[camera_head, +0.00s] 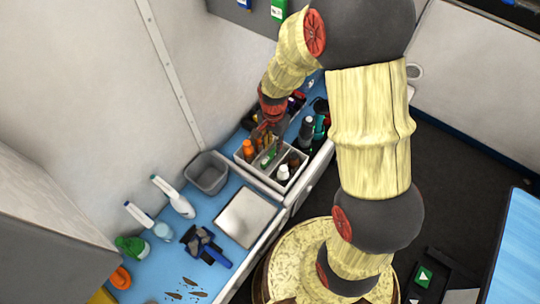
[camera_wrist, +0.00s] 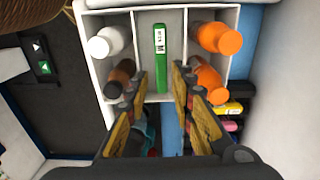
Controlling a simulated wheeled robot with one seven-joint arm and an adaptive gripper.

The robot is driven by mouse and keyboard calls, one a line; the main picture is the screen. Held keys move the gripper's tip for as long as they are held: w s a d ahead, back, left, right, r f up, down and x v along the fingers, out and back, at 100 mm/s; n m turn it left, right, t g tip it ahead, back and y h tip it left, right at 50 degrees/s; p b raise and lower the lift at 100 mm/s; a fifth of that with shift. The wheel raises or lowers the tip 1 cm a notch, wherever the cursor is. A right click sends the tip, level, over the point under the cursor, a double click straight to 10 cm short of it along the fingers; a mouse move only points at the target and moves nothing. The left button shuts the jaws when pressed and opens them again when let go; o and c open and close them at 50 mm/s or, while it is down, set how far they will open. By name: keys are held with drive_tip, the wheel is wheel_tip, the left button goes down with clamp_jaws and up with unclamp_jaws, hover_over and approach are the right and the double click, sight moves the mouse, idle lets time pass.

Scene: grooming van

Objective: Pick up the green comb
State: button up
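A green comb (camera_wrist: 160,48) with a white label stands in the middle compartment of a white divided caddy (camera_wrist: 178,16), seen from above in the wrist view. In the head view, the comb (camera_head: 268,157) shows as a small green piece in the caddy (camera_head: 262,180). My gripper (camera_wrist: 171,88) is open and empty, with its two fingers apart on either side of the comb's near end. Whether the fingertips are level with the comb or above it is hard to tell. In the head view my gripper (camera_head: 268,132) points down over the caddy.
Orange bottles (camera_wrist: 219,38) stand in one side compartment, white and brown bottles (camera_wrist: 106,42) in the other. A grey bin (camera_head: 207,172), a pale square plate (camera_head: 245,217) and several brushes (camera_head: 174,196) sit on the blue counter. The wall is close behind.

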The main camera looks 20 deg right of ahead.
sight(271, 154)
drive_tip(key=f, duration=0.4)
drive_tip(key=f+b, duration=0.1)
drive_tip(key=f, duration=0.1)
drive_tip(key=shift+s+a+f, duration=0.15)
drive_tip(key=shift+a+f, duration=0.25)
drive_tip(key=shift+c, duration=0.6)
clamp_jaws()
